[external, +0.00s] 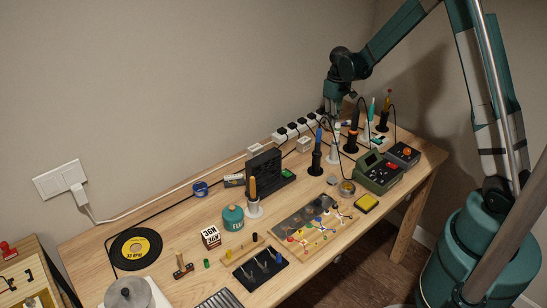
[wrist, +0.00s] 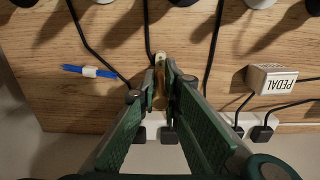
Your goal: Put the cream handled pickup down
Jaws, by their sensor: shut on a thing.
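My gripper (wrist: 161,68) points down over the back of the table (wrist: 120,45), with its two green fingers close together. Between the fingertips is a narrow cream and brassy piece, which I take to be the cream handled pickup (wrist: 160,82). The fingers cover most of it, and I cannot tell whether its lower end touches the table. In the external view my gripper (external: 332,104) is at the back right of the table, near the wall, behind several stands; the held piece is too small to make out there.
A power strip (wrist: 205,131) with plugs runs along the back edge. Dark cables cross the wood beside my fingers. A white PEDAL box (wrist: 272,78) is at right, a blue and white tool (wrist: 90,71) at left. Upright tools in stands (external: 353,127) crowd the area in front.

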